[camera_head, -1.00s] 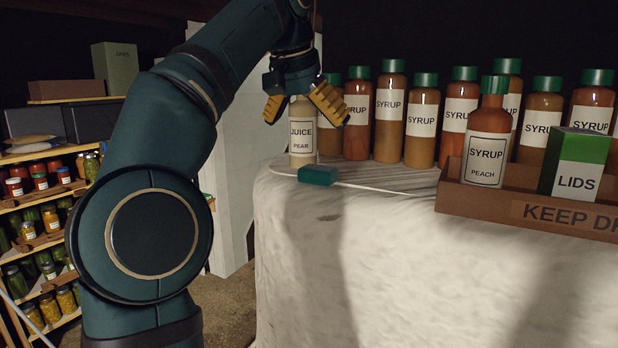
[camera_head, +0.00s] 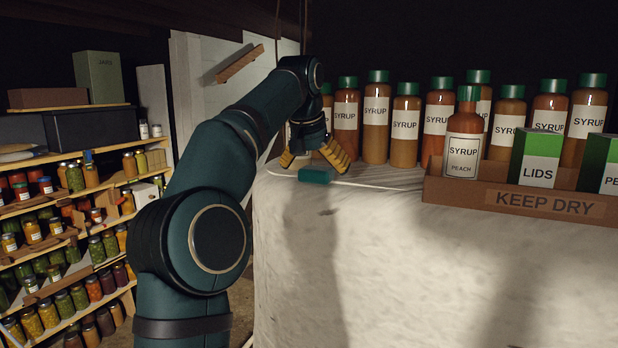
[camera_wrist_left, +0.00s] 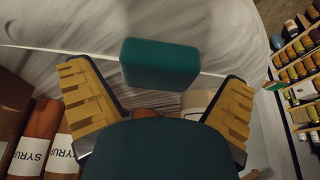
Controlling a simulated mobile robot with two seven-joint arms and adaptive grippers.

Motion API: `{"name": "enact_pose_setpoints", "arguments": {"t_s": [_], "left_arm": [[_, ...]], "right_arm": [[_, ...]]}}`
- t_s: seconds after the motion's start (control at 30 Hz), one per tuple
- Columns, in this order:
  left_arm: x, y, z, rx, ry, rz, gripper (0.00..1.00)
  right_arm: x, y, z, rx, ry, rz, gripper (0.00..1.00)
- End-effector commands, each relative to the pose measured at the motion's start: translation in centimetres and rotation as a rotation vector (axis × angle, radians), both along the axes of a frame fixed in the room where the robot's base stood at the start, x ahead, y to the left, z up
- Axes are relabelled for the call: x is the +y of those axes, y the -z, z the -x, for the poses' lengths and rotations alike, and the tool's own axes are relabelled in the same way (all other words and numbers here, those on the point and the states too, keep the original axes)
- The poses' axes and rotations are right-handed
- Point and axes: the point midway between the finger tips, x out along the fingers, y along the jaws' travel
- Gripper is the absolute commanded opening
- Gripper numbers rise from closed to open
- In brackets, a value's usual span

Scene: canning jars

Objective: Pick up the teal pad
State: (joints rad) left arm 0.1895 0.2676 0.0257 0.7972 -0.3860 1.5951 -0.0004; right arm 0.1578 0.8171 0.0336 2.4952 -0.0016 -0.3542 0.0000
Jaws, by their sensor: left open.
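The teal pad (camera_head: 316,174) is a small block lying on the cloth-covered table near its left back edge. In the left wrist view the teal pad (camera_wrist_left: 160,65) lies ahead of the jaws, between the lines of the two yellow fingers. My left gripper (camera_head: 314,160) is open and empty, just above and behind the pad in the head view. In the left wrist view my left gripper (camera_wrist_left: 160,95) shows both fingers spread wider than the pad; I cannot tell the exact height gap. My right gripper is not in view.
Several syrup bottles (camera_head: 375,120) stand in a row behind the pad. The table front (camera_head: 400,260) is clear. Jar shelves (camera_head: 70,230) stand at the far left.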

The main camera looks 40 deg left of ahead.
Motion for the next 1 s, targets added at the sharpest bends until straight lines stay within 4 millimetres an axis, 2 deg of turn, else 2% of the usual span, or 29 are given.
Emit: {"name": "enact_pose_setpoints", "arguments": {"t_s": [0.13,0.37,0.4,0.47,0.53,0.7,1.0], "left_arm": [[0.27,0.98,-1.07,0.001,0.000,0.000,1.00],[0.30,1.06,-1.19,-0.001,0.000,0.000,1.00],[0.30,1.05,-1.19,-0.001,0.000,0.000,0.93],[0.30,1.06,-1.18,0.000,0.000,0.000,0.72],[0.30,1.05,-1.17,0.000,0.000,0.000,0.47],[0.29,1.05,-1.16,0.000,0.000,0.000,0.43],[0.28,1.03,-1.14,0.000,0.000,0.000,0.43]], "right_arm": [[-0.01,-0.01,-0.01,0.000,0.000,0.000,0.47],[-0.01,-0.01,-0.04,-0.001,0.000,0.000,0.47],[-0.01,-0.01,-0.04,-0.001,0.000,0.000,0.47],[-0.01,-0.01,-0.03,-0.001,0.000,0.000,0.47],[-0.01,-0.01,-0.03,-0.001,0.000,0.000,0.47],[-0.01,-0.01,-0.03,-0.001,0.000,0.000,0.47],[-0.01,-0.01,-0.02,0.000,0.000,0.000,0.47]]}}
